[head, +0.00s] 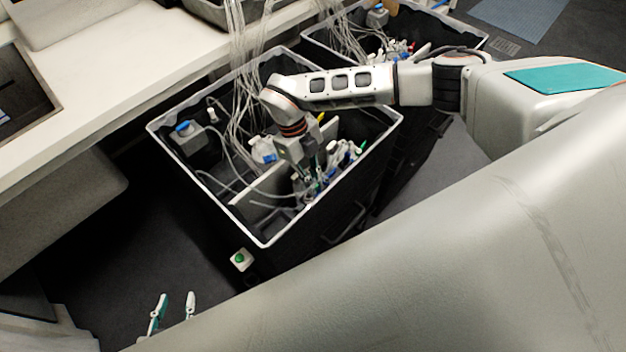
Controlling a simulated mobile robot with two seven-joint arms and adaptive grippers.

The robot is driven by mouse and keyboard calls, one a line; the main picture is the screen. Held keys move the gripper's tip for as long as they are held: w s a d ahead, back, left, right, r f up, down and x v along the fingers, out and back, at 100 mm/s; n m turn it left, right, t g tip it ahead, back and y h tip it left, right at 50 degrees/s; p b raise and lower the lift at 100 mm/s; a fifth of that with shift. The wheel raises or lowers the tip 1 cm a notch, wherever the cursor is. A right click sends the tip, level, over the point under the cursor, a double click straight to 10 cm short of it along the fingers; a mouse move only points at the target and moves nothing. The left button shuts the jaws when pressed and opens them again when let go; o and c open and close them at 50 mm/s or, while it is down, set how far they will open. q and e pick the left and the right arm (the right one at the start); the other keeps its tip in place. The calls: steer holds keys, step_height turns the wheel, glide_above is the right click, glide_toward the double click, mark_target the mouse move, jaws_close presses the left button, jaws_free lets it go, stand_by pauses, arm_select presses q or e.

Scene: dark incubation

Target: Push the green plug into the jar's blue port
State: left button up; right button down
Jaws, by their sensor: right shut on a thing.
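My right gripper (315,178) reaches down into the near black crate (272,242), among tubes and small fittings. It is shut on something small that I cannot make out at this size. A small green piece (361,147) shows to the right of this gripper, near the crate's right wall; I cannot tell whether it is the green plug. Small blue parts (268,158) show left of the gripper, and more lie around its fingertips. I cannot tell which is the jar's blue port. My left gripper (175,304) is open and empty at the lower left, outside the crate.
A bundle of clear tubes (240,50) hangs into the near crate. A grey box with a blue top (187,138) is at its left side. A second crate (470,34) stands behind. A white bench (105,75) runs along the left. Dark floor (130,255) lies clear below.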

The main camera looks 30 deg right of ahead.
steer(key=shift+f+b, duration=0.3)
steer(key=shift+f, duration=0.4)
stand_by(0.3)
steer(key=c, duration=2)
jaws_free()
steer(key=shift+c, duration=0.2)
steer(key=shift+r, duration=0.1)
steer(key=v, duration=1.1)
steer(key=shift+w+r, duration=0.15)
steer(key=shift+r, duration=0.25)
